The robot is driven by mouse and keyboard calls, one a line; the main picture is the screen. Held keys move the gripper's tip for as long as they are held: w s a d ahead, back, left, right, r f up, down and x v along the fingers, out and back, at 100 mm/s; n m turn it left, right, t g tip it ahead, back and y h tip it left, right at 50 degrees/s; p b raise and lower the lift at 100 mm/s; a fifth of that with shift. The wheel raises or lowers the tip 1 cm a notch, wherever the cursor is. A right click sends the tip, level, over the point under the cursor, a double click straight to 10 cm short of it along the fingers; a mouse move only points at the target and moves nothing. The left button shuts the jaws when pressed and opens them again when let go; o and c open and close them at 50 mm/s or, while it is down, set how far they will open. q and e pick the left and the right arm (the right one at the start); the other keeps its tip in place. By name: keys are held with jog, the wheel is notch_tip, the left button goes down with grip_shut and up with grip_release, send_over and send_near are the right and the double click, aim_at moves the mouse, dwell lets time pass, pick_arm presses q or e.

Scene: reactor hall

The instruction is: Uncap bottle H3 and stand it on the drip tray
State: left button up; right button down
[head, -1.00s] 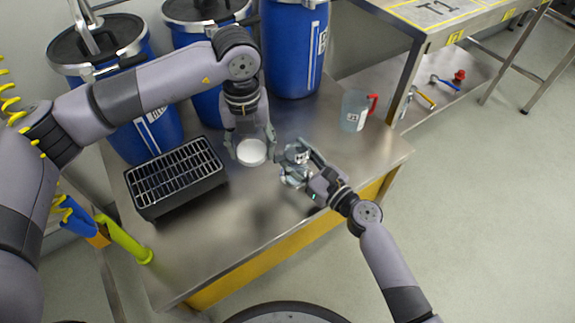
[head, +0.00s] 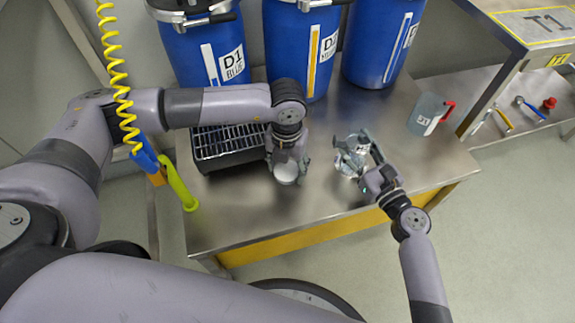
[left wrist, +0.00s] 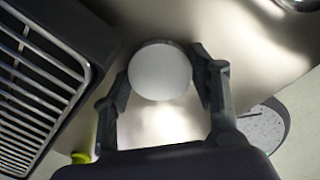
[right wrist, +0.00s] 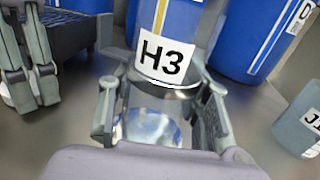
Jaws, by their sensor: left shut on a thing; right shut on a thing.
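My left gripper (head: 287,168) is shut on a round white cap (left wrist: 160,71), held between its fingertips beside the drip tray. The cap also shows in the head view (head: 286,175), clear of any bottle. My right gripper (head: 365,158) is shut on the clear bottle H3 (head: 349,160), to the right of the cap. In the right wrist view the bottle's white H3 label (right wrist: 162,58) faces me between the fingers. I cannot tell whether the bottle's base touches the table. The drip tray (head: 232,158), a black box with a metal grille, stands left of my left gripper; its visible grille is empty.
Several blue drums stand along the back, including one drum (head: 300,50) behind the tray. A clear jug (head: 428,113) with a red handle stands at the table's right. A T1 table (head: 535,25) is beyond it. The steel table's (head: 240,225) front is clear.

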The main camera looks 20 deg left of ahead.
aim_at(287, 170)
pick_arm(q)
jog(key=shift+f, duration=0.15)
jog(key=o, duration=1.3)
notch_tip(287, 170, up, 12)
jog(key=shift+r, duration=0.15)
jog(key=shift+r, duration=0.1)
